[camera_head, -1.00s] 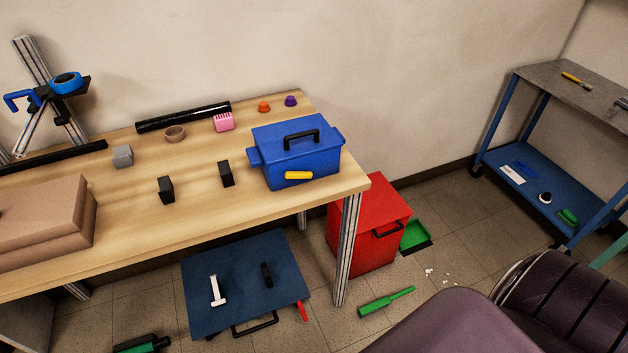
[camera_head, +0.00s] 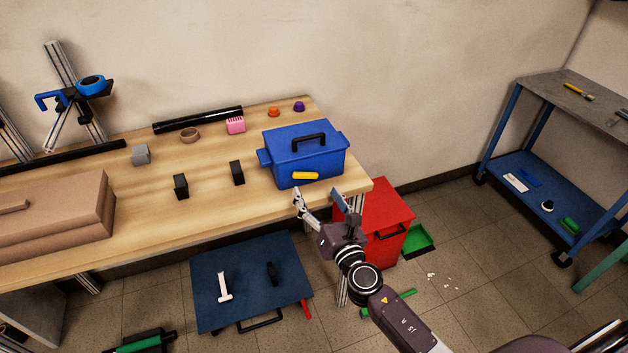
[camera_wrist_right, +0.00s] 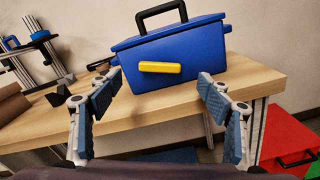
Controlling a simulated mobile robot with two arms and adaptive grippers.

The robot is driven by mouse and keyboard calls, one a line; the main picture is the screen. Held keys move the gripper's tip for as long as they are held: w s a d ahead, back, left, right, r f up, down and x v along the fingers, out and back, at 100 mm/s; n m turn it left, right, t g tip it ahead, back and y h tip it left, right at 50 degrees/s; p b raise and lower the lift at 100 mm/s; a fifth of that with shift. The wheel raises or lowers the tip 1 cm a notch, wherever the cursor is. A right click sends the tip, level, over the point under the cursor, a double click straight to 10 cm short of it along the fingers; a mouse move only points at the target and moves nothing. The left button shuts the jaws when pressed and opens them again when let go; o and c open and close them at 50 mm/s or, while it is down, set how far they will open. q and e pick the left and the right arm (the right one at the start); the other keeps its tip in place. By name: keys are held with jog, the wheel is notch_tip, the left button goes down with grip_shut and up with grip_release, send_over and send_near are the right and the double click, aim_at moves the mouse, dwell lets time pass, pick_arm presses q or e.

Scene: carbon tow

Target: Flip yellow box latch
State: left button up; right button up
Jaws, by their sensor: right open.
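The blue box (camera_head: 284,159) with a black top handle stands upright near the right end of the wooden table. Its yellow latch (camera_head: 306,176) lies horizontally across the front face. In the right wrist view the yellow latch (camera_wrist_right: 160,67) shows on the blue box's front (camera_wrist_right: 195,55), between my fingers in the picture but farther away. My right gripper (camera_head: 323,192) is open and empty, just in front of the table's front edge, apart from the latch. It shows in the right wrist view too (camera_wrist_right: 160,82), fingers spread wide. My left gripper is not in view.
Two black blocks (camera_head: 181,186) and a brown box (camera_head: 55,220) stand on the table (camera_head: 160,220) to the left. A red bin (camera_head: 388,215) stands on the floor at the right. A blue cart (camera_head: 250,275) is under the table's front edge.

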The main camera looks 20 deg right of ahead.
aim_at(307, 176)
jog(key=shift+w+a, duration=0.1)
jog(key=shift+w, duration=3)
jog(key=shift+c, duration=0.7)
jog(key=c, duration=1)
